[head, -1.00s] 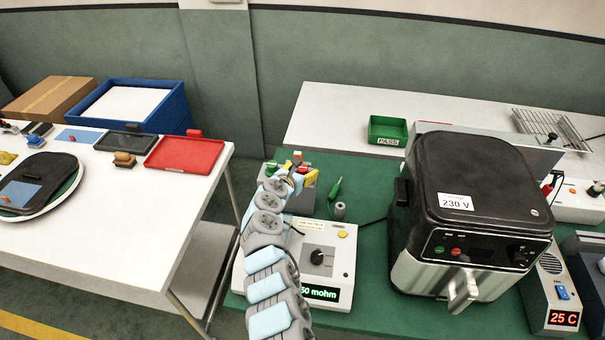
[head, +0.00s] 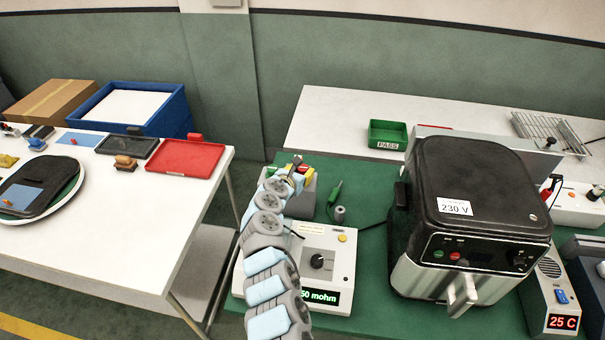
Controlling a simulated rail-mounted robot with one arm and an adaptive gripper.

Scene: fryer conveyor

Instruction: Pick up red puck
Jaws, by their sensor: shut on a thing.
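My gripper (head: 295,165) is at the far end of my arm, above a small grey holder (head: 304,199) at the back left of the green mat. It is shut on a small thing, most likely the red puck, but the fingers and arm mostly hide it. Small red, yellow and green pieces (head: 309,174) show at the holder's top, close beside the gripper.
A meter box (head: 322,262) stands just in front of the holder. A green-handled tool (head: 335,191) is to its right. A black fryer (head: 470,190) fills the mat's right side. A green PASS bin (head: 388,133) stands behind. A red tray (head: 187,158) lies on the left table.

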